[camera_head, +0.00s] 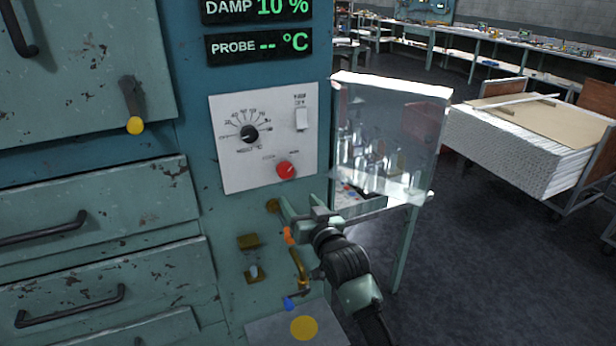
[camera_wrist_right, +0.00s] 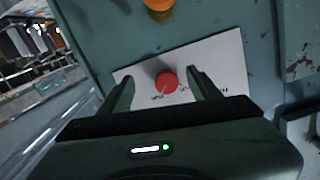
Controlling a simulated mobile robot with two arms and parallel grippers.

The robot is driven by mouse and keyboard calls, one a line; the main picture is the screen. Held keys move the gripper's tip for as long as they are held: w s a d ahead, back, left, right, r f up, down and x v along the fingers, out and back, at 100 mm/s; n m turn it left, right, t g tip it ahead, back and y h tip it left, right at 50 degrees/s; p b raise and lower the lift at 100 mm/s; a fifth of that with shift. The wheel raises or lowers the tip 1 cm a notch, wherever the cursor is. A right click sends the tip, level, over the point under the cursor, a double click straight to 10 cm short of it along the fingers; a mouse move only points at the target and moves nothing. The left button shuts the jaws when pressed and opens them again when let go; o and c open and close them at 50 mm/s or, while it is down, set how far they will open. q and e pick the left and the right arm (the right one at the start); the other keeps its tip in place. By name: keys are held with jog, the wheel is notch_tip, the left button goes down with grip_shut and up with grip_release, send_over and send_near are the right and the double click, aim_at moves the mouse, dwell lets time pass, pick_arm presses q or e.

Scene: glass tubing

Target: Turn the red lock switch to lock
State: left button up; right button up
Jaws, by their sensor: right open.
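The red lock switch (camera_head: 287,170) is a round red knob low on the white control panel (camera_head: 240,170), with a thin pale mark on it. Its labels are too small to read. In the right wrist view the red knob (camera_wrist_right: 166,81) sits between the two fingers, apart from both. My right gripper (camera_head: 284,207) is below the panel in the head view, and its open fingers (camera_wrist_right: 163,85) point toward the panel in the wrist view. It holds nothing. My left gripper is not in view.
A black dial (camera_head: 249,134) and a white rocker switch (camera_head: 302,119) are on the same panel. Right of it stands a clear glass pane (camera_head: 390,140) with glassware behind. Valves with orange and blue handles (camera_head: 291,302) are below.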

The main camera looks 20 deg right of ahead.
aim_at(287, 172)
jog(key=shift+t, duration=0.3)
jog(key=w+r, duration=0.1)
jog(key=w, duration=0.1)
jog(key=w+r, duration=0.1)
jog(key=w, duration=0.1)
jog(key=w+r+p, duration=0.1)
jog(key=w, duration=0.1)
jog(key=shift+r, duration=0.4)
jog(key=shift+w, duration=0.85)
jog(key=shift+c, duration=1.2)
grip_shut()
